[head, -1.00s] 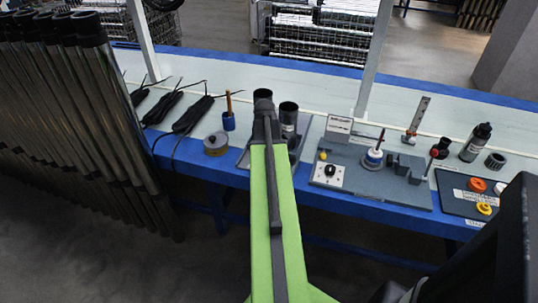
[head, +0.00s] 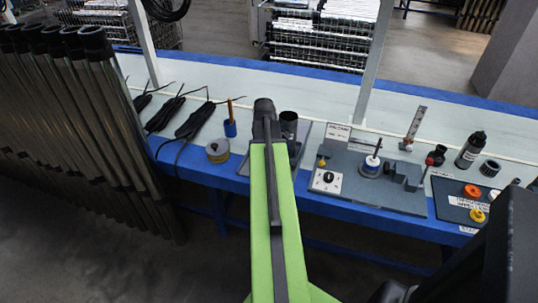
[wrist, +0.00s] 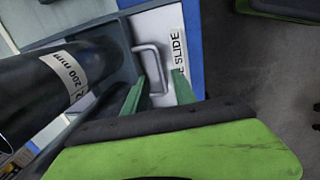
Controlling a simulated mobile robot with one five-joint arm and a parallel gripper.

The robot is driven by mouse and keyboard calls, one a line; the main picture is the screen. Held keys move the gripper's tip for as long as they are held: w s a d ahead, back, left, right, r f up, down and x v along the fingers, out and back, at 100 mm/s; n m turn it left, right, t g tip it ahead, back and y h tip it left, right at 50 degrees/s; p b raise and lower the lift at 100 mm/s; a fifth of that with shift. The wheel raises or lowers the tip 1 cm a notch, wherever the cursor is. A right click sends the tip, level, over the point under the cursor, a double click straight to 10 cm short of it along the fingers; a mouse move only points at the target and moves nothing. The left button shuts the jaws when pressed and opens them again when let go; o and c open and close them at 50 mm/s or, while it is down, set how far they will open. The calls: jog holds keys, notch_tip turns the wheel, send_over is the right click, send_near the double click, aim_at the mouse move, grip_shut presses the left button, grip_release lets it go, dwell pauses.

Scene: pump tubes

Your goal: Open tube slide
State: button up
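In the wrist view a grey metal handle (wrist: 150,66) stands on a light plate (wrist: 160,24) with a label ending in "E SLIDE". My gripper (wrist: 158,84) is open, its two green fingers on either side of the handle's lower part. I cannot tell whether they touch it. A black tube (wrist: 50,85) labelled "200 mm" lies to the left of the handle. In the head view a black tube (head: 288,122) stands upright at the fixture (head: 303,132), which my green arm largely hides. My fingers and the handle are hidden there.
On the blue-edged bench, a grey fixture with a dial (head: 400,197) stands right of the arm, and a button panel (head: 455,210) lies further right. A round tin (head: 217,151) and black cables (head: 194,121) are on the left. Long tubes (head: 105,130) stand at far left.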

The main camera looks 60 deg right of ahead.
notch_tip(320, 180, up, 12)
jog(key=a+p, duration=0.2)
jog(key=p, duration=0.8)
jog(key=shift+s+r+p, duration=0.15)
jog(key=shift+s+p, duration=0.2)
jog(key=shift+s, duration=0.05)
jog(key=shift+a, duration=0.1)
jog(key=w+a+n, duration=0.5)
jog(key=w+a, duration=1)
jog(key=a, duration=0.5)
jog(key=a+m+y, duration=0.1)
jog(key=a+m, duration=0.7)
jog(key=a, duration=2)
jog(key=shift+a+r+m+g+y+p, duration=0.15)
jog(key=shift+m+g+y+p, duration=0.15)
jog(key=shift+y, duration=0.1)
